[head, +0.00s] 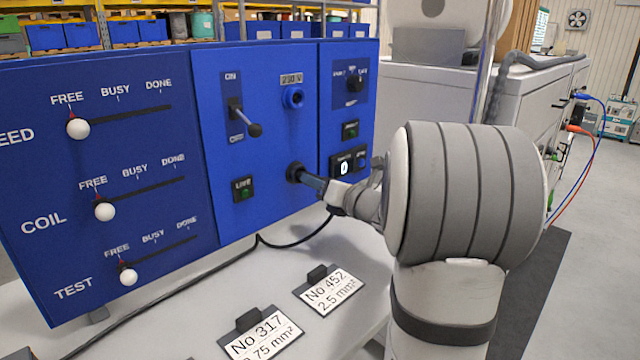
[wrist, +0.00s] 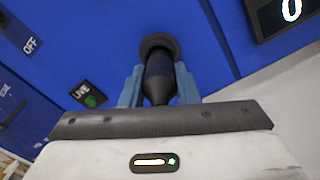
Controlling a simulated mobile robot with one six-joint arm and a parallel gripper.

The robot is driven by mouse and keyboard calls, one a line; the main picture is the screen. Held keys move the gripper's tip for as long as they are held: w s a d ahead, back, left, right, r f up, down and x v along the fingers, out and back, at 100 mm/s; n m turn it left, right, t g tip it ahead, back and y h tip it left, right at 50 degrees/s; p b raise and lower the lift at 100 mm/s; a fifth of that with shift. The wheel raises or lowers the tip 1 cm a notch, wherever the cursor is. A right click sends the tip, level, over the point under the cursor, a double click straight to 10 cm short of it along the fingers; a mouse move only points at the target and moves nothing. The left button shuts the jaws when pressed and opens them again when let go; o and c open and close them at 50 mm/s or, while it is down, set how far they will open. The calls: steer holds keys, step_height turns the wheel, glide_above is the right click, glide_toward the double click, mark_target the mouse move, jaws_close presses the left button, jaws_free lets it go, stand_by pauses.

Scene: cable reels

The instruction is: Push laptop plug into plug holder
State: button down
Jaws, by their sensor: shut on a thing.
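My gripper (head: 312,182) reaches in from the right with its blue fingers at the blue panel. In the wrist view its fingers (wrist: 158,88) are shut on the black laptop plug (wrist: 158,75). The plug's far end meets a round black plug holder (wrist: 157,43) on the panel. The holder also shows in the head view (head: 293,171), below the blue 230 V socket (head: 293,97). I cannot tell how deep the plug sits, since its tip is hidden by the holder's rim.
A lever switch (head: 246,120) sticks out up and left of the holder. A green LIVE button (head: 243,189) lies left of it, and a display (head: 344,168) showing 0 lies right. A black cable (head: 300,240) hangs below. Label cards (head: 331,290) stand on the bench.

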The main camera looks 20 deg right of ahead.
steer(key=shift+w, duration=0.2)
steer(key=c, duration=1)
jaws_free()
steer(key=shift+a, duration=0.1)
